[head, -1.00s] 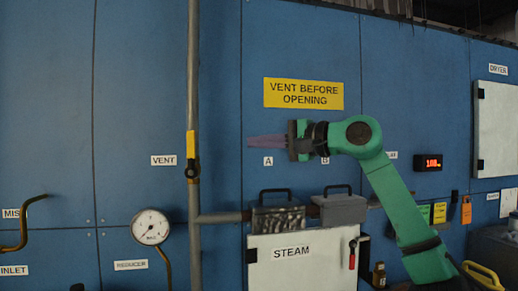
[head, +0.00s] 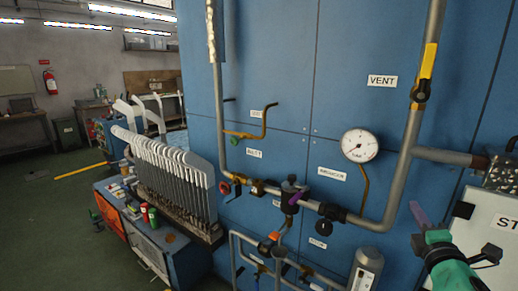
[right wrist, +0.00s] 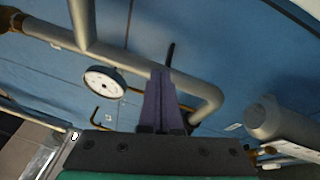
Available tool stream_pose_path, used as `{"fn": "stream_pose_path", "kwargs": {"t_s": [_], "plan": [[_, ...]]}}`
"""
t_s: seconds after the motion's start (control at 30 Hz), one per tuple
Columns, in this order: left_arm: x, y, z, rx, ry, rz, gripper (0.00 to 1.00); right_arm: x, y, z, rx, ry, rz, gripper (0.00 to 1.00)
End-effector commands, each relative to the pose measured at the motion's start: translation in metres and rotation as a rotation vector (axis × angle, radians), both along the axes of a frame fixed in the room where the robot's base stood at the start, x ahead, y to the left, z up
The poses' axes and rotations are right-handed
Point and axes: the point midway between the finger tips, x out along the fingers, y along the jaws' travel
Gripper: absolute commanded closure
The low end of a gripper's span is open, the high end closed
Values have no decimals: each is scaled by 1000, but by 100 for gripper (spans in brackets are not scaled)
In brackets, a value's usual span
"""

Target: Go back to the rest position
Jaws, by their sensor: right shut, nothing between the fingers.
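My right gripper (head: 418,215) is at the lower right of the head view, in front of the blue panel wall and just left of the white steam door (head: 490,235). Its purple fingers are shut together with nothing between them. In the right wrist view the shut fingers (right wrist: 158,98) point up toward the pipe bend, with the pressure gauge (right wrist: 104,82) to their left. I cannot tell from these views whether the fingers are clear of the pipes by much. My left gripper does not show in either view.
A pressure gauge (head: 360,145) and a grey vertical pipe with a yellow valve handle (head: 429,70) are on the wall. Pipes and valves (head: 290,195) stick out below. A rack of sock boards (head: 175,175) stands at the left. The green floor (head: 40,215) is open at far left.

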Motion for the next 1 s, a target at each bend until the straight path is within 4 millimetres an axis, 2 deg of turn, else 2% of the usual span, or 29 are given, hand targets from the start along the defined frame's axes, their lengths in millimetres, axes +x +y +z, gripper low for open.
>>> {"fn": "stream_pose_path", "kwargs": {"t_s": [0.03, 0.1, 0.2, 0.3, 0.4, 0.5, 0.7, 0.83, 1.0], "plan": [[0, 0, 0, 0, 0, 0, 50, -12, 5, -44, 209, 69, -43, 100], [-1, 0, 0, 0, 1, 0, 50, -34, 15, -105, 494, 175, -128, 100], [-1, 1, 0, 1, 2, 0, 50, -71, 39, -173, 819, 312, -257, 100], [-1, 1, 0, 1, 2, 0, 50, -107, 64, -219, 1049, 427, -376, 100], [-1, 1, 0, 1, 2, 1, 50, -141, 90, -250, 1222, 526, -486, 100], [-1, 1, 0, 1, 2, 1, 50, -172, 115, -271, 1362, 615, -590, 100], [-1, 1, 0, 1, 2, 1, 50, -234, 166, -296, 1588, 794, -801, 100], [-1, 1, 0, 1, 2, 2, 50, -222, 164, -347, 1564, 804, -813, 100], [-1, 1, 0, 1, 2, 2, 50, -222, 164, -414, 1548, 827, -834, 100]]}}
